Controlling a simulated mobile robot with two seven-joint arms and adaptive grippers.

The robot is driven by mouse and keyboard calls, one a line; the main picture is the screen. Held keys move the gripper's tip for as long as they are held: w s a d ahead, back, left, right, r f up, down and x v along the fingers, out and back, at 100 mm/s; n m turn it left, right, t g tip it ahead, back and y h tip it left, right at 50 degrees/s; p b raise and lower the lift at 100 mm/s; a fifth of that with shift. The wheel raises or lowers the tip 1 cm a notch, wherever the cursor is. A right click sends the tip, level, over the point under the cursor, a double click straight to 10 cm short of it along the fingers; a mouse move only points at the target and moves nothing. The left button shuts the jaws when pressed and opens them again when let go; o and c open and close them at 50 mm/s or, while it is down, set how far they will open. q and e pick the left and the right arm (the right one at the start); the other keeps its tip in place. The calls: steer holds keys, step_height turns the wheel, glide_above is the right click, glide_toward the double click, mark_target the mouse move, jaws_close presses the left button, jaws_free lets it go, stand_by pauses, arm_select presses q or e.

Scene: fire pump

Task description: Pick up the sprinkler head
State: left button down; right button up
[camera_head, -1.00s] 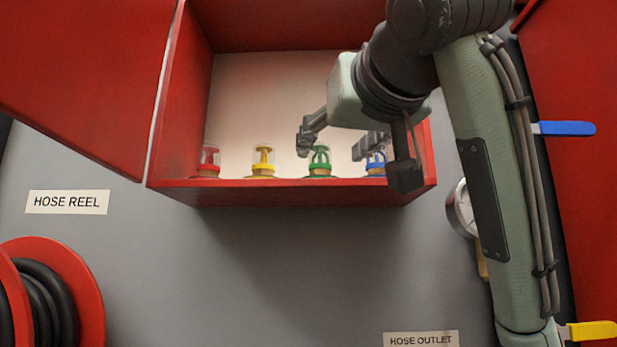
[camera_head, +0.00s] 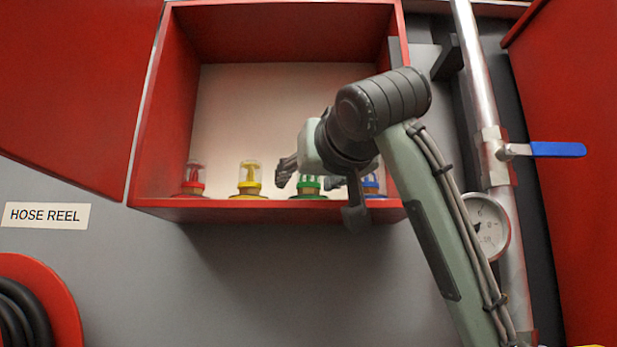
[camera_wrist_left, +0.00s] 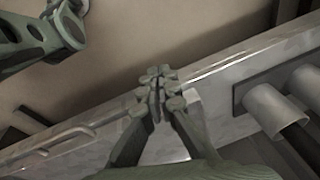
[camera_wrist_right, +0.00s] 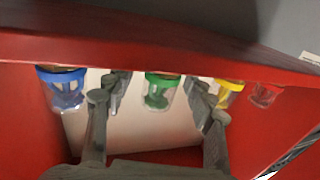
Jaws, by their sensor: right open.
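Several sprinkler heads in clear covers stand in a row on the floor of the red cabinet: red (camera_head: 194,178), yellow (camera_head: 249,178), green (camera_head: 309,186) and blue (camera_head: 371,184). My right gripper (camera_head: 311,176) is inside the cabinet, open and empty, at the green head. In the right wrist view the green head (camera_wrist_right: 160,91) lies between the two spread fingers (camera_wrist_right: 158,100), with no clear contact. The blue head (camera_wrist_right: 65,88) and yellow head (camera_wrist_right: 229,92) are outside the fingers. My left gripper (camera_wrist_left: 157,88) shows only in its wrist view, its fingertips together, with nothing visible in them.
The red cabinet (camera_head: 160,203) has side walls and a front lip; its door (camera_head: 70,90) hangs open at left. A pipe with a blue lever (camera_head: 557,149) and a gauge (camera_head: 487,227) are at right. A hose reel (camera_head: 62,300) is at lower left.

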steer(key=c, duration=1.2)
jaws_close()
steer(key=shift+r, duration=0.1)
